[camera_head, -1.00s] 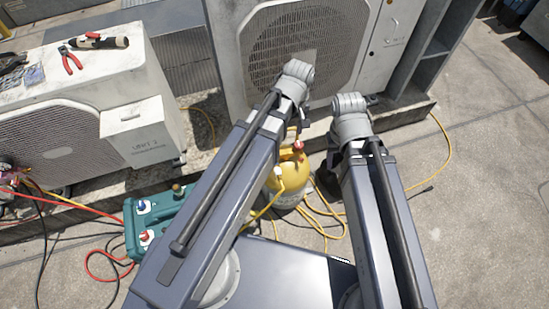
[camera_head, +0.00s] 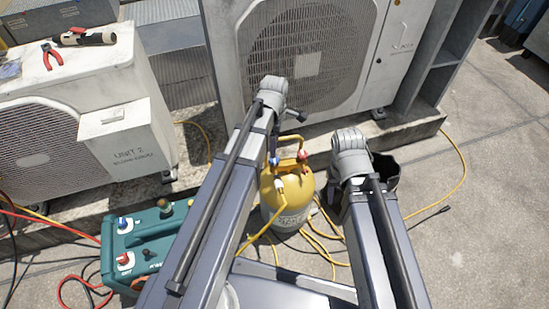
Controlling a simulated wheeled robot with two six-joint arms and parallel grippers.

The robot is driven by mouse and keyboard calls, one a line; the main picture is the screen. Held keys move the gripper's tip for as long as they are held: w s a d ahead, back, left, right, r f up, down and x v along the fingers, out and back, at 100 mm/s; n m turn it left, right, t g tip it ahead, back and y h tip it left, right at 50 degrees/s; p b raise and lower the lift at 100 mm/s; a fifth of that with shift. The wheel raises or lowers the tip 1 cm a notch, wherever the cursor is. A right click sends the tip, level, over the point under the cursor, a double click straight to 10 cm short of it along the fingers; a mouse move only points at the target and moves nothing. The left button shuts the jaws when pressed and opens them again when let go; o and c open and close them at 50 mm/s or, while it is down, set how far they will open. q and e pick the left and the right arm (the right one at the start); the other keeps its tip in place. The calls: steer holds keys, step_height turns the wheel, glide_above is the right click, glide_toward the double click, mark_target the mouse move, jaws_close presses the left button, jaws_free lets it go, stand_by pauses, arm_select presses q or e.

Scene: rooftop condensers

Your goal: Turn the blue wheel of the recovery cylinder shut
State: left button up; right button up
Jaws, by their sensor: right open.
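The yellow recovery cylinder (camera_head: 288,196) stands upright on the ground between my two arms. A small blue wheel (camera_head: 274,161) shows at its top left, close beside my left forearm, and a red wheel (camera_head: 303,155) at its top right. My left wrist is above and beyond the cylinder; its jaws are mostly hidden by the arm, so their state is unclear. My right gripper (camera_head: 372,178) is open, to the right of the cylinder and apart from it. It is dark and partly hidden behind my right wrist and forearm.
A teal machine (camera_head: 150,240) with hoses stands left of the cylinder. Yellow hose (camera_head: 322,240) lies around the cylinder's foot. A large condenser (camera_head: 300,50) stands behind, and Unit 2 (camera_head: 120,130) at left carries red pliers (camera_head: 52,54). Open concrete lies to the right.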

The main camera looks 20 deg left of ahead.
mark_target(274, 162)
arm_select(q)
steer(key=shift+f+b, duration=3.65)
steer(key=shift+f, duration=0.15)
jaws_close()
